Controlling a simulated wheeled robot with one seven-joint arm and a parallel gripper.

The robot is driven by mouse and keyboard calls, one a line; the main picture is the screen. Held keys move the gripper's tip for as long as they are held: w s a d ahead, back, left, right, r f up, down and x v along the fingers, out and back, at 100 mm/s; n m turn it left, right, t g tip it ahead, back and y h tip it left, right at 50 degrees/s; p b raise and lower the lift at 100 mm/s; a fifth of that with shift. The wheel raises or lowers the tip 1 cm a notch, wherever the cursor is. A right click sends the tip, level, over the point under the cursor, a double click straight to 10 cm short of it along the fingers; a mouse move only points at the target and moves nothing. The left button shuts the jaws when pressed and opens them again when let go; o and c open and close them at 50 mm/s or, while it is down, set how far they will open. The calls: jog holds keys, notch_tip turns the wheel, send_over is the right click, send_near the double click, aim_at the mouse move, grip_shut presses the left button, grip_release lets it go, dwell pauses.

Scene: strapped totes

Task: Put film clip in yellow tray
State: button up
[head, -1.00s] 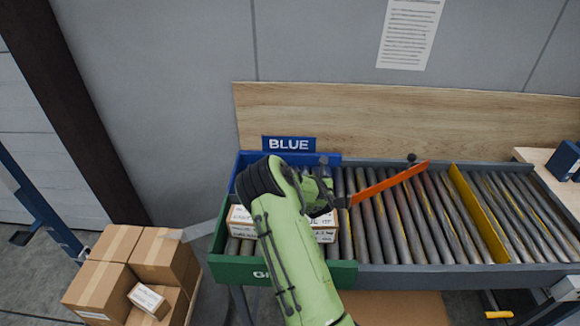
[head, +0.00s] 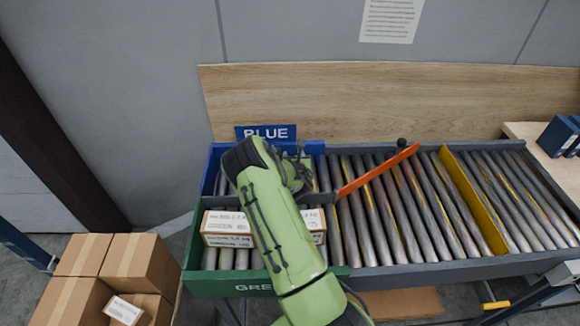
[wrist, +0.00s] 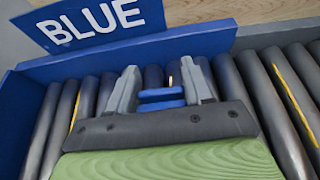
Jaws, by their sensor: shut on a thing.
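My gripper (wrist: 163,88) is low over the rollers at the blue end of the conveyor, beside the blue wall. In the wrist view its two grey fingers are shut on a small blue piece (wrist: 162,104), which looks like the film clip. In the head view my green arm hides most of the gripper and the piece. A yellow upright plate (head: 470,200) crosses the rollers at the right. I cannot make out a yellow tray in these views.
A blue sign (head: 266,132) and blue wall (head: 212,172) edge the back left. A green wall (head: 222,285) is in front. A labelled white box (head: 226,240) lies under my arm. An orange bar (head: 378,170) slants over the rollers. Cartons (head: 130,262) stand at lower left.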

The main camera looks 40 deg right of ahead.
jog(key=shift+f, duration=1.45)
jog(key=shift+f, duration=0.1)
jog(key=o, duration=0.7)
jog(key=shift+f+b, duration=0.1)
jog(key=shift+b, duration=0.25)
jog(key=o, duration=0.4)
